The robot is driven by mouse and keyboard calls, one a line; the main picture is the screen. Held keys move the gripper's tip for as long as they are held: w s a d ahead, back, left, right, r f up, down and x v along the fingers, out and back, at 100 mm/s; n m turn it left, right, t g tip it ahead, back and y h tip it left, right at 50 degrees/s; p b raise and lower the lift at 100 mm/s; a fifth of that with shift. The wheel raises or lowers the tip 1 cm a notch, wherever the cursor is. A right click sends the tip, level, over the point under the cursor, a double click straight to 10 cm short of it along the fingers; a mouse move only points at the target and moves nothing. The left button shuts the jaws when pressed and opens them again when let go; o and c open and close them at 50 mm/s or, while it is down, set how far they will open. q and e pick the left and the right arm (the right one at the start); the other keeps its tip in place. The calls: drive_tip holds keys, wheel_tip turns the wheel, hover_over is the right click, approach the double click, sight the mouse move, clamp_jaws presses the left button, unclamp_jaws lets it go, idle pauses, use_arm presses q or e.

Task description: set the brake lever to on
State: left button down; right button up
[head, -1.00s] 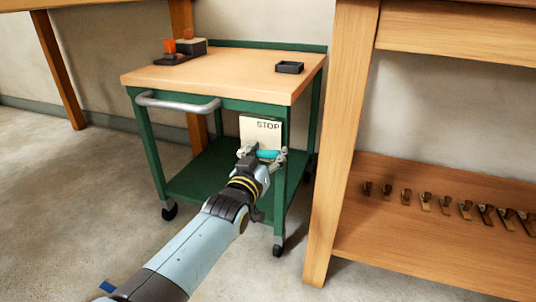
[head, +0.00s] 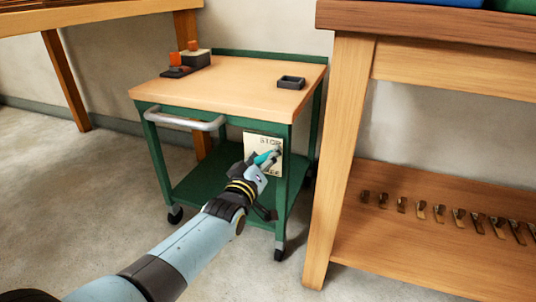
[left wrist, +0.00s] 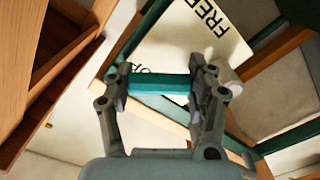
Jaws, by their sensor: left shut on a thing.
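The brake lever (head: 266,158) is a teal bar on a pale plate (head: 250,148) fixed to the green cart's side. In the head view the lever slopes up to the right. My left gripper (head: 262,162) is shut on it. In the left wrist view the teal lever (left wrist: 158,84) lies across between both fingers, with the plate (left wrist: 190,38) behind and a grey round end at its right. My right gripper is not in view.
The green cart has a wooden top (head: 230,85), a handle rail (head: 185,123) and castors. Orange and dark items (head: 187,58) and a small black tray (head: 291,82) stand on it. A wooden bench (head: 345,130) with several hooks on its lower shelf stands close on the right.

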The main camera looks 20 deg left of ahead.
sight(257, 138)
use_arm(q)
drive_tip(key=a+r+n+p, duration=0.1)
drive_tip(key=n, duration=0.1)
drive_tip(key=a+r+n+p, duration=0.1)
drive_tip(key=n, duration=0.1)
drive_tip(key=shift+a+r+n+p, duration=0.1)
drive_tip(key=shift+a+n+p, duration=0.05)
drive_tip(key=shift+n+p, duration=0.2)
drive_tip(key=shift+w+a+r+n+p, duration=0.15)
drive_tip(key=shift+a+n+p, duration=0.45)
drive_tip(key=shift+n, duration=0.65)
drive_tip(key=shift+a+n+p, duration=0.3)
drive_tip(key=shift+a+n, duration=0.75)
drive_tip(key=shift+n, duration=0.55)
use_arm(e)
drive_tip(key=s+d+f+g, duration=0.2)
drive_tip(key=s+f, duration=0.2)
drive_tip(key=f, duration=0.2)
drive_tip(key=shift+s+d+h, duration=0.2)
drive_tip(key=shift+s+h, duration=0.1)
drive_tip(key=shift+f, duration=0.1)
use_arm(q)
drive_tip(key=c, duration=0.7)
unclamp_jaws()
drive_tip(key=shift+a, duration=0.1)
drive_tip(key=s, duration=1.2)
drive_tip(key=shift+s+a, duration=0.1)
drive_tip(key=shift+a, duration=0.1)
